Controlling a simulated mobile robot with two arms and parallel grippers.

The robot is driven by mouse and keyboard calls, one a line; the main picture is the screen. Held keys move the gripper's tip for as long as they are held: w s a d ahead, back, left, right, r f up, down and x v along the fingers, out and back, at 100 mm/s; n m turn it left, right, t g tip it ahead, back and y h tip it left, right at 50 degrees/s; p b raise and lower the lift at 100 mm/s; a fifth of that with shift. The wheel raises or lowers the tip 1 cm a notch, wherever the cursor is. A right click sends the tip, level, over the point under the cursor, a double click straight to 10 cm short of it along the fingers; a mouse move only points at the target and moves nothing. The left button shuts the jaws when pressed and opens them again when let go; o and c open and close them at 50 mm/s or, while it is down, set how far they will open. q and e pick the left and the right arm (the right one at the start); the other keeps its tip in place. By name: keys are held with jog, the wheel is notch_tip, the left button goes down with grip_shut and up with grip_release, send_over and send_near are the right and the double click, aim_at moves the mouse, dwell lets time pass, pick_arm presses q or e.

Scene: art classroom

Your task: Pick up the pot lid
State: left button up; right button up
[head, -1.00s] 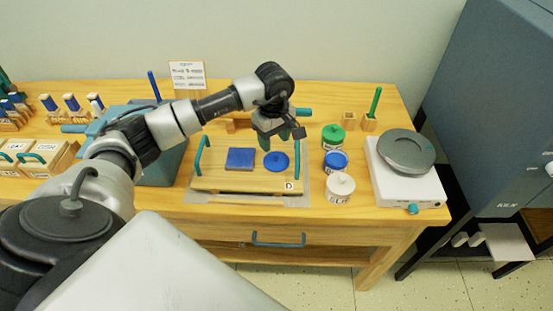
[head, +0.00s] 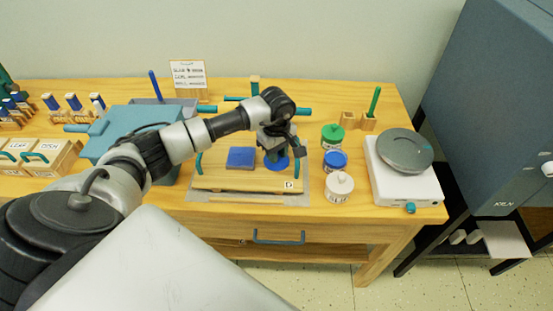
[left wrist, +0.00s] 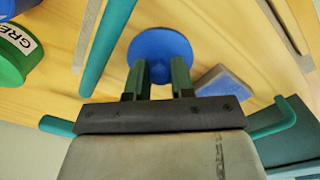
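The pot lid looks to be the round blue disc (head: 278,168) lying on the wooden board (head: 235,183). In the left wrist view the blue disc (left wrist: 160,36) lies straight ahead of the fingers. My left gripper (head: 274,156) is directly over the disc and hides part of it. In the left wrist view the left gripper (left wrist: 160,72) has its two green fingers apart, with blue showing between them. Whether they touch the disc cannot be told. My right gripper is not in view.
A square blue slab (head: 241,157) lies left of the disc on the board. Green (head: 332,136), blue (head: 335,161) and white (head: 339,186) jars stand to the right. Beyond them is a white device with a grey round top (head: 405,150). Teal handles flank the board.

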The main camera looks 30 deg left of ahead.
pick_arm(q)
grip_shut()
jog(key=shift+r, duration=0.1)
